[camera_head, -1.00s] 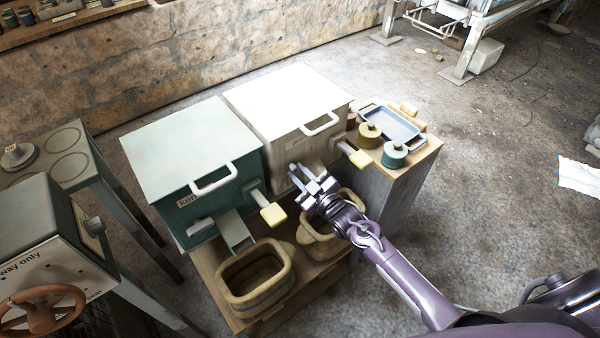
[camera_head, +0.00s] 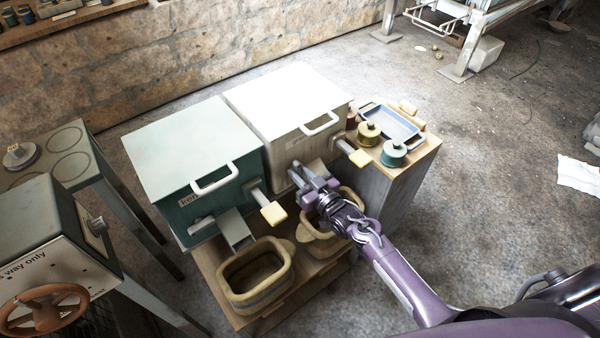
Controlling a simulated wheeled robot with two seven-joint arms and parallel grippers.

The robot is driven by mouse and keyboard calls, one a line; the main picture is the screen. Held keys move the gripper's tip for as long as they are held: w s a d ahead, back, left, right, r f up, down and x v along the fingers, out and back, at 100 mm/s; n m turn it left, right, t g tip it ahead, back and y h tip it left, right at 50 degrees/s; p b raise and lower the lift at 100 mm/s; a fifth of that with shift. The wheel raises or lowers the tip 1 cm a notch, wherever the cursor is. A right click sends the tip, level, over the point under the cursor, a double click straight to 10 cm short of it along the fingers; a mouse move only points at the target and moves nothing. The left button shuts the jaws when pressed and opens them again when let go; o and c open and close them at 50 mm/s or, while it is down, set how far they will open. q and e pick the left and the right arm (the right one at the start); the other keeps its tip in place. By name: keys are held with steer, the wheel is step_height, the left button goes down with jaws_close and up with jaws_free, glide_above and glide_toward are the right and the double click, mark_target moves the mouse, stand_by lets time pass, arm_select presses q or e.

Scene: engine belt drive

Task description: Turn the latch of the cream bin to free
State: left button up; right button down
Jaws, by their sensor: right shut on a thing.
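The cream bin (camera_head: 282,103) stands on the wooden bench, right of the green bin (camera_head: 196,150). It has a white lid handle (camera_head: 321,124) and a grey lever with a pale yellow end (camera_head: 358,158) at its right front. My right gripper (camera_head: 299,176) is at the lower left of the cream bin's front, shut on the latch there. The fingers hide most of the latch, so its exact angle cannot be told. My left gripper is not in view.
A tan basin (camera_head: 232,297) sits below the green bin. A second tan basin (camera_head: 312,246) is partly hidden under my right gripper. A blue tray (camera_head: 391,122) and several lidded pots, one teal (camera_head: 394,154), stand to the right. Open floor lies right of the bench.

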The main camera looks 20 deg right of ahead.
steer(key=shift+f, duration=0.1)
steer(key=c, duration=1.4)
jaws_free()
steer(key=v, duration=0.8)
steer(key=shift+a, duration=0.1)
